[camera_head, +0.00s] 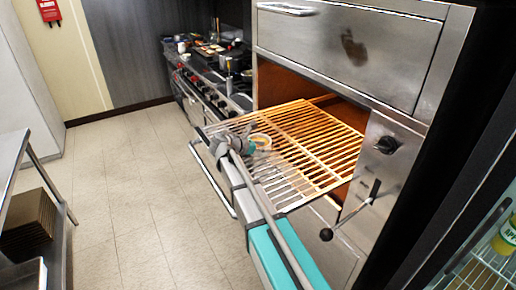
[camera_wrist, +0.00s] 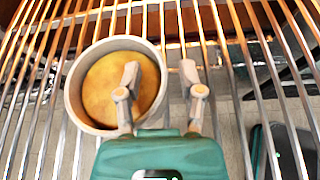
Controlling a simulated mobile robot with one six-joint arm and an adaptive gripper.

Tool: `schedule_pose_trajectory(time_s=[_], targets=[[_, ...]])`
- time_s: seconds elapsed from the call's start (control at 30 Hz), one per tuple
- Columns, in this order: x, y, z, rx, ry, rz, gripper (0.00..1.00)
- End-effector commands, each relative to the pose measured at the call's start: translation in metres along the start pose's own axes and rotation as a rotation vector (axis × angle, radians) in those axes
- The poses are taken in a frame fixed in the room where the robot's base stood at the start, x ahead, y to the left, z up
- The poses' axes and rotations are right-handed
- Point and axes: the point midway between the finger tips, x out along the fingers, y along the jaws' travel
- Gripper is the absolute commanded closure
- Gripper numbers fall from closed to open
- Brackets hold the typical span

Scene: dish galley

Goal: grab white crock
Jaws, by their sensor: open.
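The white crock (camera_wrist: 74,104) is a round pale pot with a yellow-orange filling, standing on the metal rack in the wrist view. In the head view the crock (camera_head: 260,137) shows small, partly hidden by my gripper. My gripper (camera_wrist: 159,72) is open and empty. In the wrist view its left finger overlaps the crock's opening and its right finger is outside the right wall. I cannot tell whether the left finger is inside the crock or above it. In the head view my gripper (camera_head: 236,142) is just left of the crock, over the rack's front part.
The slatted rack (camera_head: 310,150) sticks out of an open oven (camera_head: 350,45). A lever (camera_head: 357,208) juts out at its right. A stove with pots (camera_head: 228,66) stands behind. A metal table (camera_head: 12,150) is at left; the tiled floor (camera_head: 130,190) between is clear.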

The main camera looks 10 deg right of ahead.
Motion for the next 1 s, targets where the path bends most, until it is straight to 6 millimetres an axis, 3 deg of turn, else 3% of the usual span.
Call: schedule_pose_trajectory(time_s=[0.17,0.4,1.0], targets=[[-0.0003,0.0,-0.0001,0.0,0.0,0.0,0.54],[-0.0005,0.0002,-0.0003,0.0,0.0,0.001,0.99],[-0.0015,0.0006,0.0007,0.0,-0.001,0.002,1.0]])
